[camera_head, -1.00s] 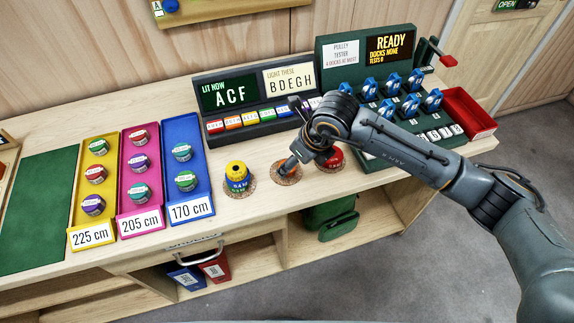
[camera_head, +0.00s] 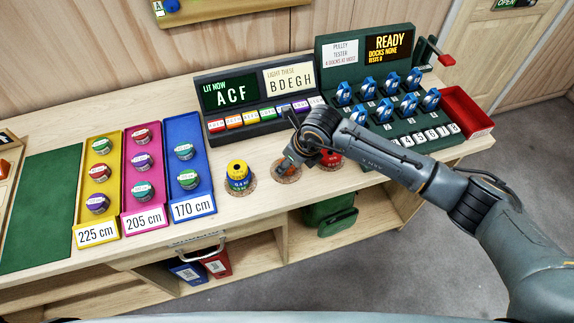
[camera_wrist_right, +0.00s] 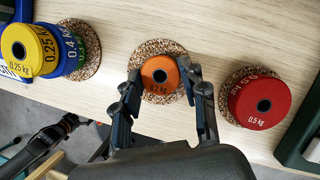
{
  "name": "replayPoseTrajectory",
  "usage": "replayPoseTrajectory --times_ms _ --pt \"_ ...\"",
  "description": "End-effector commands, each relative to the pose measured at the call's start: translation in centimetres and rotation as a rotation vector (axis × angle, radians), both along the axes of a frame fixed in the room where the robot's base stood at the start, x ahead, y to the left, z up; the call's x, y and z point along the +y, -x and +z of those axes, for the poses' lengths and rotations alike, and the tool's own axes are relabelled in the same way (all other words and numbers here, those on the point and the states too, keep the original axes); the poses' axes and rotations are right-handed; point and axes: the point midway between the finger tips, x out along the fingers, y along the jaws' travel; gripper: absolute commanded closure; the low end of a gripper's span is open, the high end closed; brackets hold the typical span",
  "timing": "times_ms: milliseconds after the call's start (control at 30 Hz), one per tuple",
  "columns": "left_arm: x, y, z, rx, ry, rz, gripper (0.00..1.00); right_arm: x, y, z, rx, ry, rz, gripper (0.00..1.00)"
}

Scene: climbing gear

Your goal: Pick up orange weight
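The orange weight (camera_wrist_right: 160,76), marked 0.2 kg, lies on a round cork coaster (camera_wrist_right: 146,52) in the right wrist view. The two fingers of my right gripper (camera_wrist_right: 161,85) are apart, one on each side of the weight. I cannot tell whether they touch it. In the head view my right gripper (camera_head: 287,166) is low over the middle coaster and mostly hides the orange weight. A dark jointed part at the lower left of the right wrist view seems to be my left gripper (camera_wrist_right: 45,142); its fingers are unclear.
A yellow-and-blue weight stack (camera_head: 238,177) stands left of the gripper, a red weight (camera_wrist_right: 262,100) right of it, each on a coaster. Behind are the lit-letter console (camera_head: 259,119) and green pulley tester (camera_head: 345,87). Coloured trays (camera_head: 193,207) stand left.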

Motion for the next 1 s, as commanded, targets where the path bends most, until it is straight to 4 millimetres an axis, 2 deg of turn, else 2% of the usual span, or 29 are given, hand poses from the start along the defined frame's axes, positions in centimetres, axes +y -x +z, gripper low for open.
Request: replayPoseTrajectory --times_ms 33,100,433,633,767,900,1000 --pt "0.0 0.0 0.0 0.000 0.000 0.000 0.17 0.0 0.0 0.0 0.000 0.000 0.000 0.88" --pt "0.0 0.0 0.0 0.000 0.000 0.000 0.17 0.0 0.0 0.1 -0.001 -0.001 0.000 0.96" --pt "0.0 0.1 -0.4 0.001 0.000 0.000 0.17 0.1 -0.1 0.5 -0.003 -0.004 0.000 0.96" --pt "0.0 0.1 -2.1 0.001 0.000 0.000 0.17 0.0 -0.2 2.9 -0.007 -0.003 0.002 0.96" --pt "0.0 0.1 -2.6 0.001 0.000 0.000 0.17 0.2 2.1 5.4 -0.006 -0.004 0.006 0.96" --pt "0.0 0.1 -3.6 0.001 0.000 0.000 0.17 0.4 4.9 8.8 -0.009 -0.004 0.006 0.96" --pt "0.0 0.1 -4.4 0.001 0.001 0.000 0.17 0.5 7.4 9.8 -0.005 -0.002 0.006 0.96"
